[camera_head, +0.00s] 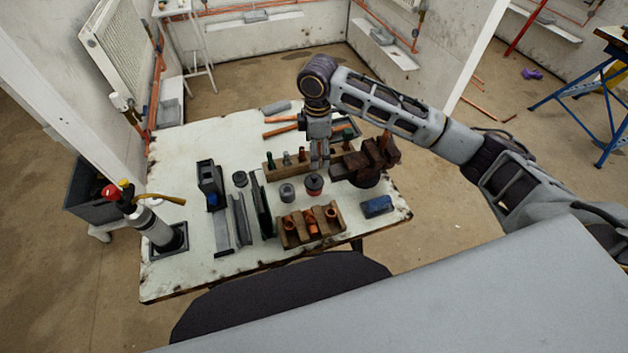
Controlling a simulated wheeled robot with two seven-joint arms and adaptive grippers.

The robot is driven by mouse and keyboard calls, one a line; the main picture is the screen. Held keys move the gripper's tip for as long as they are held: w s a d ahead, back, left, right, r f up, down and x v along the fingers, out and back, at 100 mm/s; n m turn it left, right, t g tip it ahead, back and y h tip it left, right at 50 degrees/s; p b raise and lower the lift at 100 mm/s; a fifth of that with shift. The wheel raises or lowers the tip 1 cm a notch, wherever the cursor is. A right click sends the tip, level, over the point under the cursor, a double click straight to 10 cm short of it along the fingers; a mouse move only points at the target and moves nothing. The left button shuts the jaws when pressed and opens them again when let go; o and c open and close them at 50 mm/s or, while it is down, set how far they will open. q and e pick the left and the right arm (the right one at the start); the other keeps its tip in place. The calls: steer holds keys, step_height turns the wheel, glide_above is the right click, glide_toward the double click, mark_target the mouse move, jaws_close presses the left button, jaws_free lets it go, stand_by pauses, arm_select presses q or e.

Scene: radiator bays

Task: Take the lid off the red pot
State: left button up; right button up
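The small red pot (314,191) stands on the white worktable, with a dark lid (314,181) on top. My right arm reaches in from the right and its gripper (320,166) points down just above the lid. The fingers are small and seen against the wooden rack behind, so I cannot tell whether they are open or shut, or whether they touch the lid. My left gripper is not in view.
A grey pot (287,193) stands just left of the red one. A wooden block with copper fittings (310,226) is in front, a blue block (377,206) front right, a brown vise-like tool (370,160) right. A gas cylinder (150,224) stands at the table's left corner.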

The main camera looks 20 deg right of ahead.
mark_target(316, 176)
steer(key=shift+f, duration=4.2)
steer(key=shift+a+f+p, duration=0.15)
steer(key=shift+f+p, duration=0.4)
steer(key=shift+f, duration=2.05)
steer(key=c, duration=0.8)
